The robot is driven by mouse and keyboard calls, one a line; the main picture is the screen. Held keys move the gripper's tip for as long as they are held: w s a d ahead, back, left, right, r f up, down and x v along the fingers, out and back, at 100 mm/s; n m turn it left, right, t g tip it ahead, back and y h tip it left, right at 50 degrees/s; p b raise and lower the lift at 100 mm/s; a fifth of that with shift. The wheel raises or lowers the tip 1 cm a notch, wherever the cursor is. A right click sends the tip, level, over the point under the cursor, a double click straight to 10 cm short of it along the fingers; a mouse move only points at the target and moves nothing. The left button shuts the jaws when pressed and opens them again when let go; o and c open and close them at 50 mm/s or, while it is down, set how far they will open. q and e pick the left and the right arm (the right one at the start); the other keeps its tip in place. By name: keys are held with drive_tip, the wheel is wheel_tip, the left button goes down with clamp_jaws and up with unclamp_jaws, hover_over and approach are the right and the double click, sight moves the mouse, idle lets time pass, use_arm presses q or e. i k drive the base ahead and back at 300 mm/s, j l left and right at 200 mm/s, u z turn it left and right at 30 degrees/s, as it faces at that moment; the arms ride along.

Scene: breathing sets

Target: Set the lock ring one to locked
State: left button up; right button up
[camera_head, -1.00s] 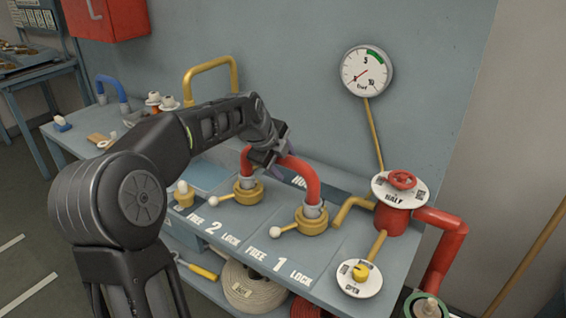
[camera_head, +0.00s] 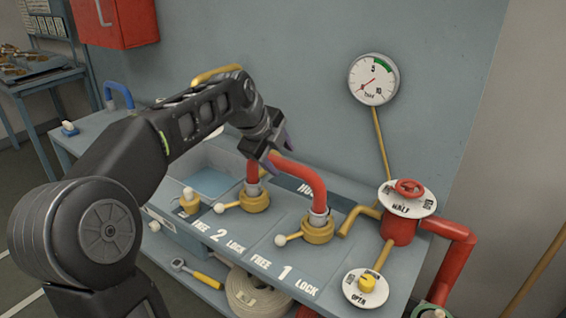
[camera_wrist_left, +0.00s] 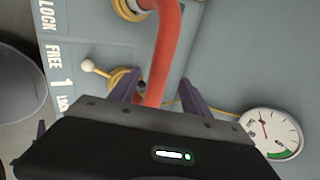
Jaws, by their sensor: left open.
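Lock ring one (camera_head: 318,232) is the yellow ring behind the label 1, around the right end of the red hose (camera_head: 305,173). Its lever ends in a white ball (camera_head: 280,240) that points left, to the FREE side. In the left wrist view, the ring (camera_wrist_left: 125,80) shows partly, with its white ball (camera_wrist_left: 87,64). My left gripper (camera_head: 276,153) is open just above the hose arch, up and left of ring one. In the left wrist view, the hose runs between the fingers (camera_wrist_left: 160,95); I cannot tell whether they touch it. My right gripper is out of view.
A second yellow ring (camera_head: 255,201) with a white-ball lever stands left, at label 2. To the right are a red valve with a round plate (camera_head: 407,207) and a yellow knob on a white dial (camera_head: 366,284). A gauge (camera_head: 374,79) hangs on the wall. The bench front is clear.

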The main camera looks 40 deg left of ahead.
sight(281, 241)
drive_tip(key=k, duration=1)
